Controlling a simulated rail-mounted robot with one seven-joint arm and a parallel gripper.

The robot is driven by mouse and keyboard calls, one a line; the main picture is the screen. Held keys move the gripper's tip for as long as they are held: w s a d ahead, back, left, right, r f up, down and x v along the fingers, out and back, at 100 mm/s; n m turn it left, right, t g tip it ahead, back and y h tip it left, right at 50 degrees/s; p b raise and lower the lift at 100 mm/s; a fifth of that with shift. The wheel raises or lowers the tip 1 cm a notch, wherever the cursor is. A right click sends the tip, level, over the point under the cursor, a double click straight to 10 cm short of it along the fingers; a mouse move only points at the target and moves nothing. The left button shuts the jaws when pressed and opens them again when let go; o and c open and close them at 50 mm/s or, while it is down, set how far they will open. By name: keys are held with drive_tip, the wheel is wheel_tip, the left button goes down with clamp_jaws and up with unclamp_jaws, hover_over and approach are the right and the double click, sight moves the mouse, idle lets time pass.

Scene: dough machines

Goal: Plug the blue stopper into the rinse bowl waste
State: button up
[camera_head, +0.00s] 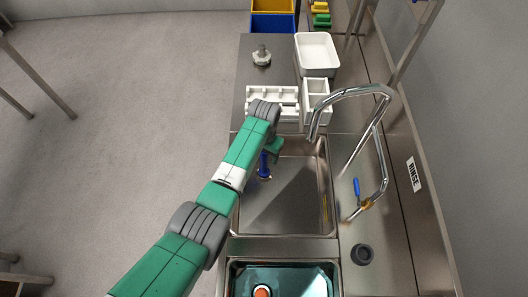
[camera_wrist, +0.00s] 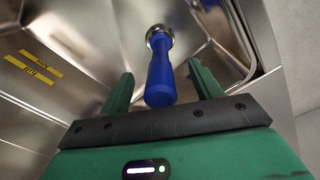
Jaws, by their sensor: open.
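The blue stopper (camera_head: 263,164) has a long blue handle and stands in the rinse bowl (camera_head: 285,208), near its left wall. In the wrist view the stopper's handle (camera_wrist: 160,78) points toward my gripper (camera_wrist: 160,70), with a round metal part at its far end. My gripper is open, with one green finger on each side of the handle and visible gaps between. In the head view my gripper (camera_head: 272,149) is partly hidden by my arm. I cannot tell whether the metal part is the stopper's base or the waste rim.
A curved tap (camera_head: 350,92) with a blue lever (camera_head: 357,190) stands right of the bowl. A white rack (camera_head: 315,93) and white tray (camera_head: 317,53) are behind it. A second basin (camera_head: 285,280) with an orange-and-white object lies in front. A dark round piece (camera_head: 363,254) sits on the right ledge.

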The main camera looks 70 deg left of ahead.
drive_tip(key=shift+r, duration=0.2)
idle(0.4)
drive_tip(key=shift+r+p, duration=2)
drive_tip(key=shift+p, duration=0.1)
drive_tip(key=shift+r, duration=0.1)
wheel_tip(320, 180, up, 8)
drive_tip(key=shift+f+p, duration=0.15)
drive_tip(key=shift+p, duration=0.55)
